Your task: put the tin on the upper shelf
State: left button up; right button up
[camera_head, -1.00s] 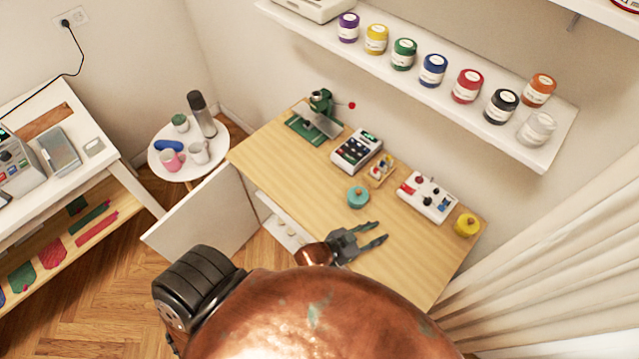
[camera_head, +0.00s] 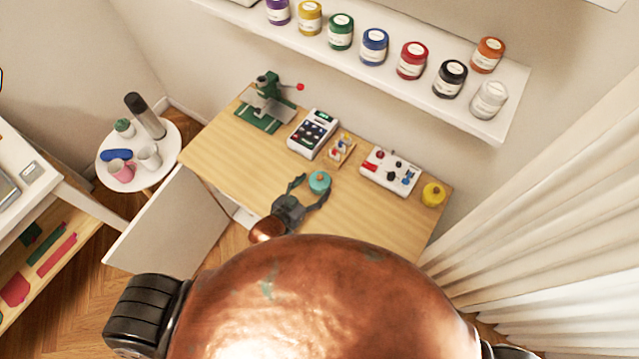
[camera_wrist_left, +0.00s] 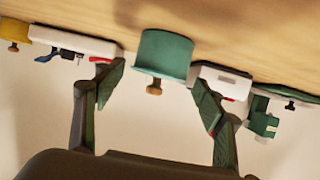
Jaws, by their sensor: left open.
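A teal tin (camera_head: 319,182) with a small knob stands on the wooden table (camera_head: 380,220). It also shows in the left wrist view (camera_wrist_left: 165,54), upside down, centred between my fingers. My left gripper (camera_head: 314,186) is open, its fingers reaching toward the tin from the front, one to each side of it. I cannot tell whether either finger touches it. A white wall shelf (camera_head: 510,105) above the table holds a row of paint jars; another white edge (camera_head: 608,3) barely shows at the top right. My right gripper is out of view.
Close behind the tin are a small tray (camera_head: 341,150) and a keypad device (camera_head: 312,133). A white control box (camera_head: 390,170) and a yellow tin (camera_head: 433,194) stand to its right. A green press (camera_head: 265,102) is at the back left. Curtains (camera_head: 540,200) hang at the right.

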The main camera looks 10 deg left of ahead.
pick_arm(q)
jog(key=shift+o, duration=0.6)
jog(key=x, duration=0.2)
jog(key=f+x, duration=0.1)
jog(key=x, duration=0.1)
jog(key=shift+f, duration=0.1)
grip_shut()
